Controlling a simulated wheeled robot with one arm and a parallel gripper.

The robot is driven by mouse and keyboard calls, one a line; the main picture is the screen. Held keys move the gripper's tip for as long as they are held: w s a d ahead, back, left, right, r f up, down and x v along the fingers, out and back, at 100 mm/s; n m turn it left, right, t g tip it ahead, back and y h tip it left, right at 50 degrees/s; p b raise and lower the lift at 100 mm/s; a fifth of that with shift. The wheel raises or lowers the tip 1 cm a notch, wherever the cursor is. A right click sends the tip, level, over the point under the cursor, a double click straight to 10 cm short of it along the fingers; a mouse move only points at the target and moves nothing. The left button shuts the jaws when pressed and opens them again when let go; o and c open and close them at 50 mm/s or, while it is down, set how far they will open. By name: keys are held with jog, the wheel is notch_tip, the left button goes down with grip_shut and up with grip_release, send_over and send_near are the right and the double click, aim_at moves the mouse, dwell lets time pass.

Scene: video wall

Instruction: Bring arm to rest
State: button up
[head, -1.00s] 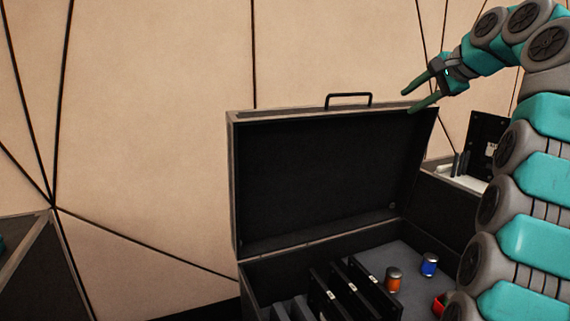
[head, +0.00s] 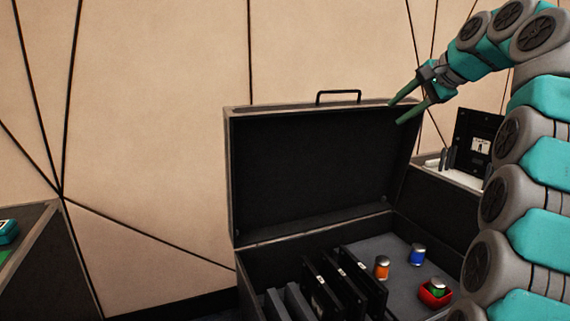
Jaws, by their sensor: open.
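My gripper (head: 400,111) is in the upper right of the head view, at the end of my teal and grey arm. Its two green fingers are apart with nothing between them. They point to the left, and in the picture they overlap the top right corner of the raised lid (head: 310,170) of a black case. I cannot tell how far the fingers are from the lid. The arm arches over from the right edge of the view.
The open case (head: 245,265) holds several upright dark panels (head: 345,285), an orange can (head: 382,267), a blue can (head: 417,255) and a red box (head: 434,293) with a green item. Another case (head: 440,198) stands behind, right. A dark surface (head: 40,260) is at left.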

jog(key=s+a+f+n+g+h, duration=0.1)
jog(key=s+a+f+n+g, duration=0.2)
jog(key=s+a+f, duration=0.45)
jog(key=s+a+f+n+g, duration=0.3)
jog(key=s+a+f, duration=0.2)
jog(key=s+f, duration=0.5)
jog(key=s+f+n+g+h, duration=0.1)
jog(key=s+f+n+g, duration=0.1)
jog(key=s+f, duration=0.9)
jog(key=s+d+f+n+g+h, duration=0.1)
jog(key=s+f+n, duration=0.3)
jog(key=s+f, duration=0.7)
jog(key=s+g+h, duration=0.1)
jog(key=s, duration=0.6)
jog(key=shift+d+f+g+h, duration=0.15)
jog(key=shift+g+h, duration=0.15)
jog(key=shift+g, duration=0.1)
